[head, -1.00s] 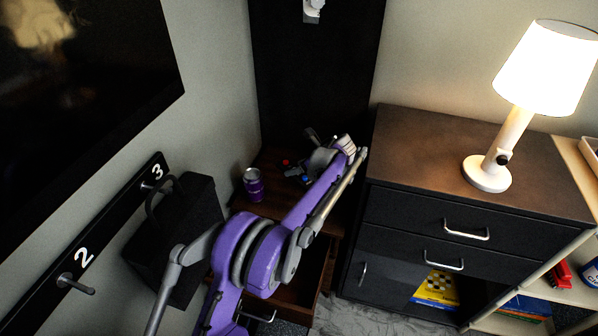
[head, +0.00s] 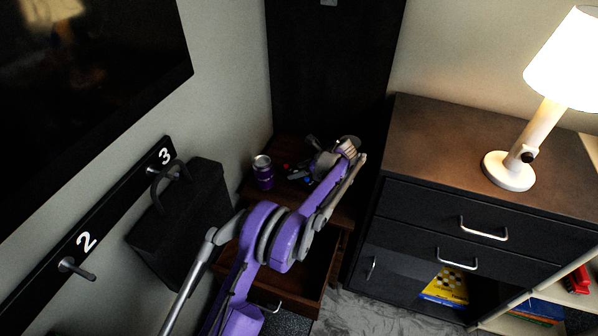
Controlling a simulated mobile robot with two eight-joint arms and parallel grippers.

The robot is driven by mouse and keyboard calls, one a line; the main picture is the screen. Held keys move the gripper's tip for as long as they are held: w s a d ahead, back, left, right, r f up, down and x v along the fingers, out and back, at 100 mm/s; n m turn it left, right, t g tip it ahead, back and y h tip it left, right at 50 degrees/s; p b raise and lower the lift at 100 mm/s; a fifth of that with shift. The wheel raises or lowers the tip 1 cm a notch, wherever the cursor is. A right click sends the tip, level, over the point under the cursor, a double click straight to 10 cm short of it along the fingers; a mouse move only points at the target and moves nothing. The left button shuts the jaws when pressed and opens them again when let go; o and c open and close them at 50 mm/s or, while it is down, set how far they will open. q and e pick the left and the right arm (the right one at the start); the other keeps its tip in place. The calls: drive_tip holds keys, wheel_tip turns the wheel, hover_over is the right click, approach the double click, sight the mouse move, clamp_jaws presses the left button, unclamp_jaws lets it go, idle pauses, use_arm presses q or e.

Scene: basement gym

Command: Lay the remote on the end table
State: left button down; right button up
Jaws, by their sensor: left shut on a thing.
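The end table (head: 258,190) is a small dark-wood table in the corner, with its drawer (head: 300,281) standing open. My left arm reaches over it from below. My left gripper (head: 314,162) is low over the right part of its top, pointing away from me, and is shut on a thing. That thing is mostly hidden by the gripper and wrist; I take it to be the remote, but its outline is not clear. Small red and blue spots show beside the fingers, and I cannot tell what they belong to. My right gripper is not in view.
A dark cabinet (head: 420,140) with a lit lamp (head: 522,150) stands to the right. A black bag (head: 185,225) hangs from the wall hook rail (head: 120,205) at left.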

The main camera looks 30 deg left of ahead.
use_arm(q)
drive_tip(key=shift+f, duration=0.2)
drive_tip(key=shift+c, duration=0.2)
unclamp_jaws()
drive_tip(key=shift+r, duration=0.1)
